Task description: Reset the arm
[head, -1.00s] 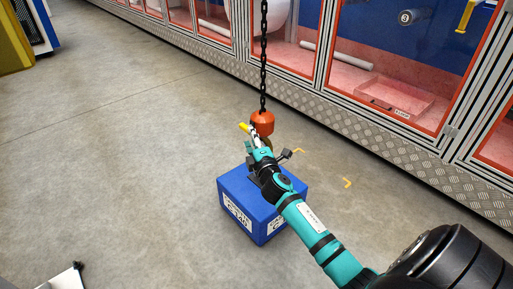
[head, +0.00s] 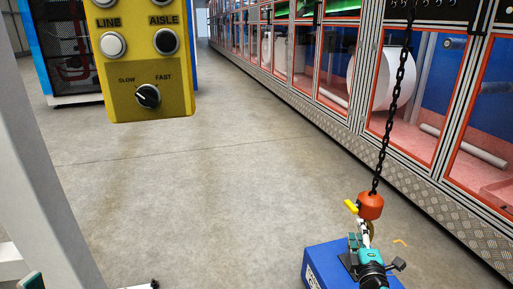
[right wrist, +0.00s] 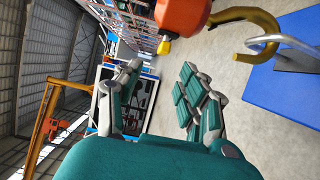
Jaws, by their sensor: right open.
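My right gripper (head: 357,243) is in the lower right of the head view, by the hook and above the blue box (head: 322,262). In the right wrist view its two teal fingers (right wrist: 160,100) are spread with nothing between them. The orange hook block (head: 370,206) hangs from a black chain (head: 385,140) and has a yellow tab. The wrist view shows its brass-coloured hook (right wrist: 262,28) beside the grey handle (right wrist: 292,45) of the blue box; I cannot tell whether it is hooked on. My left gripper is not in view.
A yellow control pendant (head: 150,75) with LINE and AISLE buttons and a SLOW/FAST knob hangs close at upper left. Framed machine cabinets (head: 400,110) line the right side. The grey floor (head: 200,190) between is clear. A pale post (head: 45,180) stands at left.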

